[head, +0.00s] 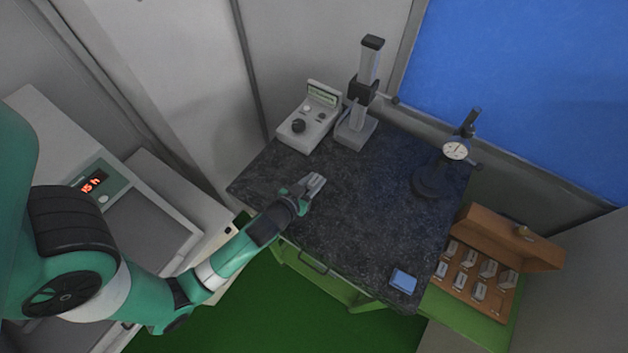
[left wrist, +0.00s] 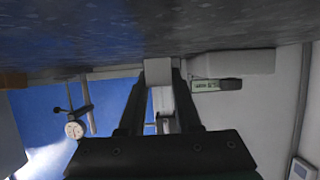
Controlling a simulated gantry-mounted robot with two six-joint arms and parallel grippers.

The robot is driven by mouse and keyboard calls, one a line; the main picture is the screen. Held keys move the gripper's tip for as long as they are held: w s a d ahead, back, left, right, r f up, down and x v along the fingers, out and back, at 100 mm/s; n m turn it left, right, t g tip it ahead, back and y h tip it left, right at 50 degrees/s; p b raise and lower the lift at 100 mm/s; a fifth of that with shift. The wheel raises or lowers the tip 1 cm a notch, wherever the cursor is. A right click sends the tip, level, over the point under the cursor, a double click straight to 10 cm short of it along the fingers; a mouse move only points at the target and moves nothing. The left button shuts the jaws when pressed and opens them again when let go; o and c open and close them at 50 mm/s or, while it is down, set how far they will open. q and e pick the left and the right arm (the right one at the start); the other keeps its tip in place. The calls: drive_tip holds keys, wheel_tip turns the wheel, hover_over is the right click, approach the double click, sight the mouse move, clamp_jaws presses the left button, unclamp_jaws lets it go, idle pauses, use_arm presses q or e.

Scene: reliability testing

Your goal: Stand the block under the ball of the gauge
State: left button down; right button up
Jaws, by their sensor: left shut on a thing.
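My left gripper (head: 308,187) is low over the near left part of the dark stone table. It is shut on a small light-grey block (left wrist: 158,72), which shows between the fingertips in the left wrist view. A column gauge (head: 355,130) with a grey base, upright post and dark carriage stands at the back of the table, beyond my gripper and apart from it. Its ball is too small to make out. A dial gauge (head: 455,151) on a round black stand is at the back right. My right gripper is not in view.
A grey control box (head: 307,120) with a knob and green display stands left of the column gauge. A blue pad (head: 403,281) lies at the front right corner. An open wooden case (head: 513,246) of several blocks is right of the table (head: 350,230). The table's middle is clear.

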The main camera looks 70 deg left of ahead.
sight(314, 182)
use_arm(q)
drive_tip(key=shift+f, duration=0.2)
drive_tip(key=c, duration=0.5)
unclamp_jaws()
wheel_tip(314, 182, up, 6)
drive_tip(key=p, duration=0.5)
drive_tip(key=shift+r, duration=0.1)
drive_tip(key=w+d+m+h+b, duration=0.1)
drive_tip(key=w+d, duration=0.1)
drive_tip(key=d, duration=0.2)
drive_tip(key=w+d+m+t+h+b, duration=0.1)
drive_tip(key=w+d, duration=0.2)
drive_tip(key=d, duration=0.1)
drive_tip(key=w+d+m+t+h+b, duration=0.1)
drive_tip(key=w+d+h, duration=0.1)
drive_tip(key=d, duration=0.2)
drive_tip(key=shift+w+d+f+m, duration=0.15)
drive_tip(key=shift+w+f+m, duration=0.15)
drive_tip(key=shift+w+m, duration=0.1)
drive_tip(key=w+d+m+h+b, duration=0.1)
drive_tip(key=d, duration=0.4)
drive_tip(key=d+m+h+b, duration=0.1)
drive_tip(key=d+m+h, duration=0.1)
drive_tip(key=d, duration=0.3)
drive_tip(key=w+d+m+h+b, duration=0.1)
drive_tip(key=d+h, duration=0.1)
drive_tip(key=d, duration=0.4)
drive_tip(key=shift+w+m+t, duration=0.3)
drive_tip(key=shift+w, duration=0.05)
